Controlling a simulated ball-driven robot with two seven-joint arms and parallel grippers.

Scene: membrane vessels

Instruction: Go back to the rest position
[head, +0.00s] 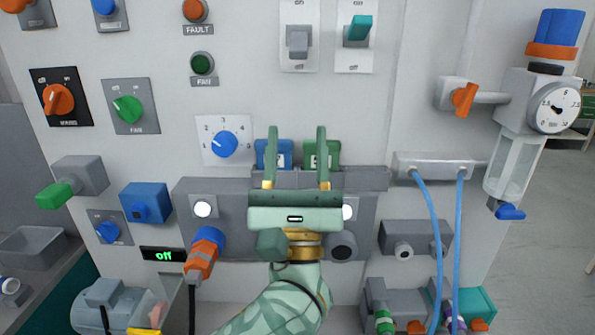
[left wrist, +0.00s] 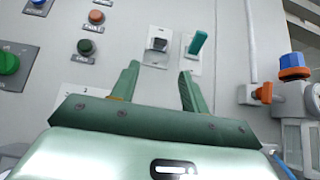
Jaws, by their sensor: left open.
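My left gripper (head: 296,158) is open and empty, its two green fingers apart and pointing up. In the head view it stands in front of the panel's middle, overlapping a blue block (head: 264,148) and a green block (head: 330,152). In the left wrist view the gripper (left wrist: 156,80) also shows with a clear gap between its fingers, below two toggle switches. I cannot tell how far it is from the panel. My right gripper is in neither view.
Around it on the panel (head: 250,60) are a blue dial (head: 224,144), a grey switch (head: 298,40), a teal switch (head: 358,28) and an orange plug (head: 204,250). Blue hoses (head: 432,235) hang at right, near a gauge (head: 556,107). A grey tray (head: 36,245) is at left.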

